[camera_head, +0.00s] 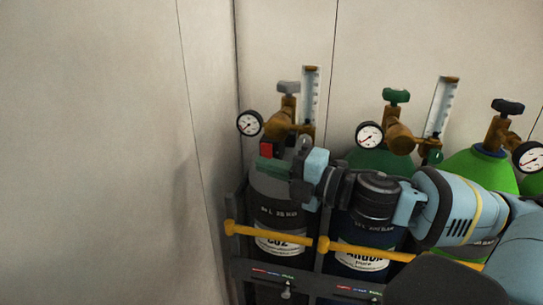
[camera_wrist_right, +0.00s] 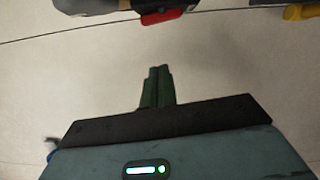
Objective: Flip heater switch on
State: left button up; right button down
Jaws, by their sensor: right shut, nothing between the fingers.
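A small red switch (camera_head: 266,149), which looks like the heater switch, shows at the regulator on the grey CO2 cylinder (camera_head: 277,190) in the head view. It also shows at the top edge of the right wrist view (camera_wrist_right: 162,16). My right gripper (camera_head: 262,163) reaches in from the right, its dark green fingers together and empty. In the head view the fingertips overlap the area just below the red switch. In the right wrist view the shut fingertips (camera_wrist_right: 160,70) point toward the red part with a visible gap. My left gripper is not in view.
A dark blue argon cylinder (camera_head: 361,230) and green cylinders (camera_head: 480,172) stand to the right in a rack. Yellow bars (camera_head: 272,236) cross in front. Gauges (camera_head: 250,123) and flow tubes rise above. Plain wall (camera_head: 100,150) fills the left side.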

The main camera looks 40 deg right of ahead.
aim_at(275, 155)
jog(key=d, duration=0.1)
jog(key=w+d, duration=0.2)
jog(key=shift+w+r, duration=0.25)
